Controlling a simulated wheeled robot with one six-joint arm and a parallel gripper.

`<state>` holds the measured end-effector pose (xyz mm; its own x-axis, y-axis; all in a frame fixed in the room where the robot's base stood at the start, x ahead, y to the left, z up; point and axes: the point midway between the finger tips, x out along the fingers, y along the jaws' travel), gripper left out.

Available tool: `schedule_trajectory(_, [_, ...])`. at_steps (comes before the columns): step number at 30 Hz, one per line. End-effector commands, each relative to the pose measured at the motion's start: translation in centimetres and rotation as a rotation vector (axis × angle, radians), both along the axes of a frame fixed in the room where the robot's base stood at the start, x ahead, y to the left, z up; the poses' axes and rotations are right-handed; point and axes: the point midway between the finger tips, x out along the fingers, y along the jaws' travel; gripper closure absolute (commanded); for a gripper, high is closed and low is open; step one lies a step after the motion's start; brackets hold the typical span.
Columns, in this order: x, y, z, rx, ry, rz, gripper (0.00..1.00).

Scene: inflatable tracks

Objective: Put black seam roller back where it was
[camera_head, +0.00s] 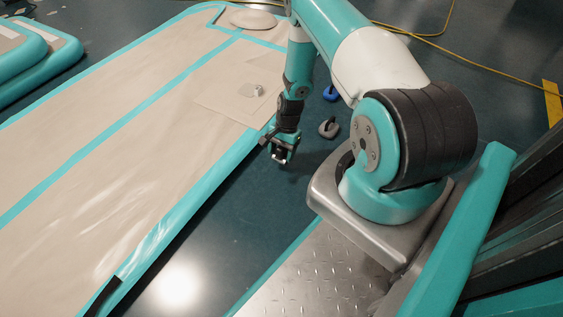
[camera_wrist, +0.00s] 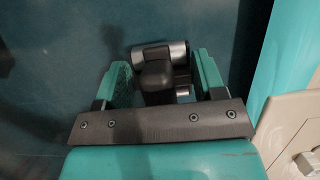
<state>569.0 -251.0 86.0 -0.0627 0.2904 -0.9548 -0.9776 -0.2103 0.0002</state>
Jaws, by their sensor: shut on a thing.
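My gripper (camera_head: 281,154) is low beside the right edge of the inflatable track (camera_head: 110,120), over the dark floor. In the wrist view my gripper (camera_wrist: 165,80) is shut on the black seam roller (camera_wrist: 155,77). The roller has a black handle between the two teal fingers and a dark cylinder with silvery ends beyond the fingertips. In the head view the roller is mostly hidden by the gripper, and I cannot tell how far it is above the floor.
A grey object with a handle (camera_head: 329,128) and a blue one (camera_head: 331,92) stand on the floor right of my gripper. A yellow cable (camera_head: 480,66) crosses the floor behind.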

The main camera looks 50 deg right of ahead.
Motion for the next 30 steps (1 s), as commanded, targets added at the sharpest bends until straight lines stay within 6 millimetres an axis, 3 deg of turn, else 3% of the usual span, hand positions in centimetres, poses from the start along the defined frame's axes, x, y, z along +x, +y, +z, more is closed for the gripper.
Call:
schedule_trajectory(7, [0.0, 0.0, -4.0, 0.001, 0.001, 0.0, 0.58])
schedule_trajectory(19, [0.0, 0.0, -4.4, 0.001, 0.001, 0.0, 0.58])
schedule_trajectory(20, [0.0, 0.0, -4.3, 0.001, 0.001, 0.0, 0.32])
schedule_trajectory(23, [0.0, 0.0, -4.3, 0.001, 0.001, 0.0, 0.11])
schedule_trajectory(30, [0.0, 0.0, -4.2, 0.001, 0.001, 0.0, 0.11])
